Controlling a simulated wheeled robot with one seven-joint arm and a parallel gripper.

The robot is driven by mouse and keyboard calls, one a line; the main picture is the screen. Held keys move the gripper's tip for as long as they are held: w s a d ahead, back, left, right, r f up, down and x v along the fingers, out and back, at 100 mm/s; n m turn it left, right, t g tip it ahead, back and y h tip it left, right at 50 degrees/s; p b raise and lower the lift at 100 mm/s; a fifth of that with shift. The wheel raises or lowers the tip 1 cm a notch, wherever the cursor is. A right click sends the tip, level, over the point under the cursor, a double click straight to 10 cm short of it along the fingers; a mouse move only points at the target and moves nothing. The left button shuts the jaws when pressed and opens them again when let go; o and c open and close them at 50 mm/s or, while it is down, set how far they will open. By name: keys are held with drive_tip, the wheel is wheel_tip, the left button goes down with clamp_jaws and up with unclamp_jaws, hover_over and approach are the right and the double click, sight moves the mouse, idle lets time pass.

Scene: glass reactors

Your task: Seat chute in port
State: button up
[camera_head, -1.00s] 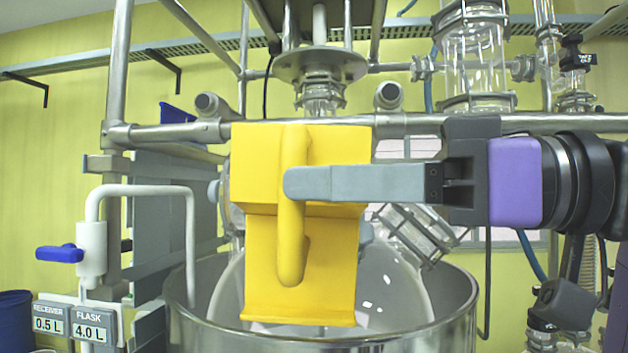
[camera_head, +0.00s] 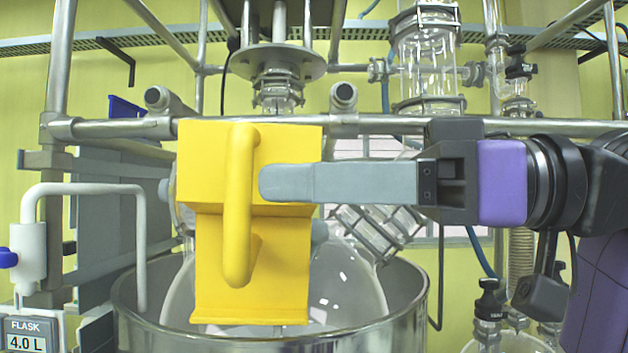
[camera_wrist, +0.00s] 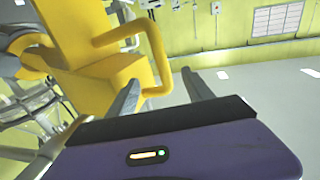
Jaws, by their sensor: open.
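The yellow chute (camera_head: 285,165), with a bent bar handle (camera_head: 238,215) facing me, stands upright in front of the glass vessel (camera_head: 340,290) in the head view. My gripper (camera_head: 263,182) is open; its fingertip is at the right edge of the handle bar and covers little of it. In the wrist view, the chute (camera_wrist: 80,35) is at upper left, and the handle bar (camera_wrist: 158,60) lies between or just beyond the spread fingertips (camera_wrist: 160,80). The port is hidden behind the chute, so I cannot tell how deeply the chute is seated.
A steel rail (camera_head: 400,125) runs behind the chute and arm. A metal bath (camera_head: 385,335) surrounds the vessel. Angled glass necks (camera_head: 380,230) stand to the right of the chute. A valve pipe (camera_head: 85,188) is at left. Open floor (camera_wrist: 260,105) shows at right in the wrist view.

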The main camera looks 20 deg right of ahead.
drive_tip(key=b+v, duration=0.1)
drive_tip(key=v, duration=0.6)
drive_tip(key=shift+s+d+b, duration=0.2)
drive_tip(key=shift+d+b, duration=0.1)
drive_tip(key=shift+d, duration=0.05)
idle(0.9)
